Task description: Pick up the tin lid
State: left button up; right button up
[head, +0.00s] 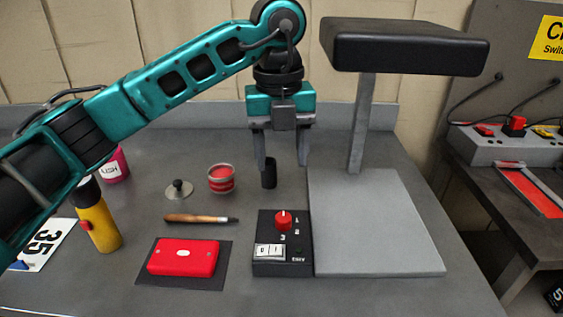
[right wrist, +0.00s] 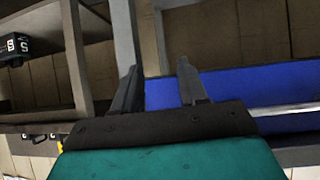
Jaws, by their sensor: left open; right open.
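The tin lid (head: 179,191), a flat grey disc with a black knob, lies on the grey table in the head view. The open red tin (head: 221,179) with a pale band stands just right of it. My left gripper (head: 284,165) points down, open and empty, to the right of the lid and tin. Its left finger overlaps a small black cylinder (head: 269,176) in the picture; I cannot tell whether they touch. My right gripper (right wrist: 160,88) shows in the right wrist view, open with nothing between its fingers, away from the lid.
A brush (head: 201,218) lies in front of the lid. A red box (head: 184,257) on a dark mat, a black switch box (head: 283,243), a yellow torch-like bottle (head: 98,225) and a pink cup (head: 116,166) stand around. A post-mounted black block (head: 405,47) rises at right.

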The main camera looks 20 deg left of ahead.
aim_at(179, 189)
jog(key=k, duration=1)
